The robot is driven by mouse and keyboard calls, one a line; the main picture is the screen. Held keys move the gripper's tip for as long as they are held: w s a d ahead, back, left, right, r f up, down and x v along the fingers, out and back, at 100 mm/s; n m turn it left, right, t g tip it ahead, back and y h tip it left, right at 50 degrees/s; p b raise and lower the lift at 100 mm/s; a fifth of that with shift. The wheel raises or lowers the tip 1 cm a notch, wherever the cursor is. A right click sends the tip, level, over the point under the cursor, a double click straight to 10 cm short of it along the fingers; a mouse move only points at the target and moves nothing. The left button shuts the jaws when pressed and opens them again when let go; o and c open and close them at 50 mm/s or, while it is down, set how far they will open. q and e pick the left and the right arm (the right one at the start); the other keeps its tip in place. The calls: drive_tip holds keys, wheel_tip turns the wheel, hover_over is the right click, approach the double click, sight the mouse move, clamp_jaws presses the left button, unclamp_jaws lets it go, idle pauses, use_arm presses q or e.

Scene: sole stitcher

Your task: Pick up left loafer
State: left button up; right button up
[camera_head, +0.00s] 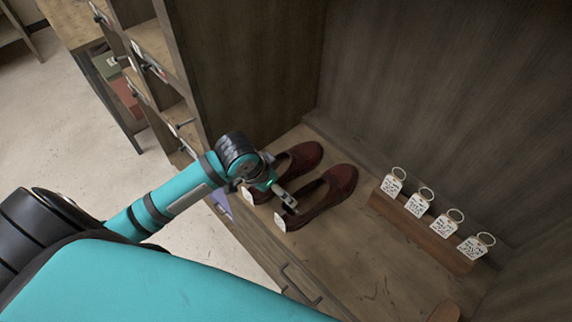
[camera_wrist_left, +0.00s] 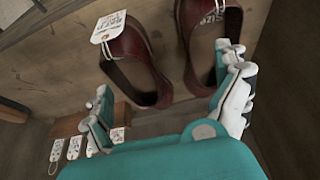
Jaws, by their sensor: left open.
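Two dark red loafers stand side by side on the wooden shelf (camera_head: 365,262), toes pointing away to the upper right in the head view. The left one (camera_head: 305,157) is partly hidden by my left arm; the other (camera_head: 338,186) lies to its right. Both carry white tags at the heel end. My left gripper (camera_head: 287,201) is open above the shoes' near ends, holding nothing. In the left wrist view, the fingers of my left gripper (camera_wrist_left: 168,104) are spread wide, with the tagged shoe (camera_wrist_left: 142,62) showing ahead between them; the second shoe (camera_wrist_left: 215,45) is near the right finger. My right gripper is not in view.
A wooden block with several white key tags (camera_head: 445,225) stands to the right of the shoes. Cabinet walls (camera_head: 430,90) close the back and left side. A slotted rack (camera_head: 155,75) stands at the left. Bare shelf lies in front of the block.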

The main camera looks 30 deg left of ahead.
use_arm(q)
approach(285, 168)
drive_tip(key=a+r, duration=0.1)
drive_tip(key=a, duration=0.1)
drive_tip(key=shift+n+y, duration=0.3)
drive_tip(key=shift+n, duration=0.1)
drive_tip(key=x, duration=0.7)
drive_tip(key=p+x, duration=0.1)
drive_tip(key=x, duration=0.3)
drive_tip(key=shift+w+a+r, duration=0.15)
drive_tip(key=shift+w, duration=0.2)
drive_tip(key=p+x, duration=0.1)
drive_tip(key=x, duration=0.4)
drive_tip(key=shift+w+f, duration=0.2)
drive_tip(key=shift+f, duration=0.15)
drive_tip(key=c, duration=1.3)
drive_tip(key=shift+c, duration=0.6)
drive_tip(key=shift+r, duration=0.1)
